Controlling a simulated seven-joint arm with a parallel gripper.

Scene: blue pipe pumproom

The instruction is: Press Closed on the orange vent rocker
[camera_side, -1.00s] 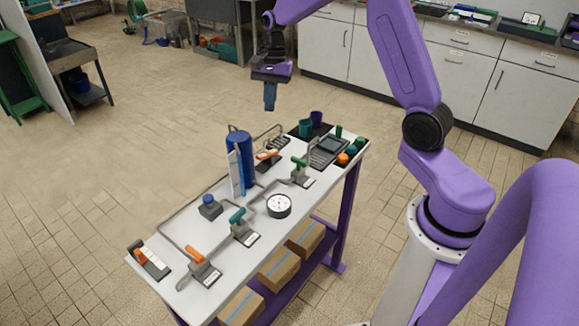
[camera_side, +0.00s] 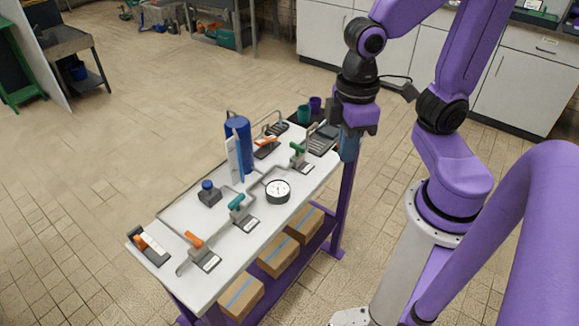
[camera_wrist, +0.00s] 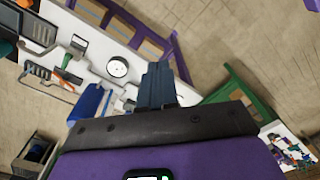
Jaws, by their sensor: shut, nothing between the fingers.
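An orange and white rocker (camera_side: 148,245) sits on a black base at the table's near left corner. A second orange part (camera_side: 265,143) sits on a dark base behind the blue cylinder; I cannot tell from its shape whether it is a rocker or a handle. My gripper (camera_side: 349,147) is shut and empty, pointing down beside the table's far right end, well away from the near left rocker. Its blue fingers also show shut in the wrist view (camera_wrist: 156,82). I cannot make out any "Closed" marking.
The white table (camera_side: 215,270) carries an orange-handled valve (camera_side: 194,240), teal-handled valve (camera_side: 237,203), green-handled valve (camera_side: 297,150), round gauge (camera_side: 278,190), blue button (camera_side: 208,190) and upright blue cylinder (camera_side: 239,140). Grey pipes run between them. Boxes (camera_side: 279,255) lie on the shelf below.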

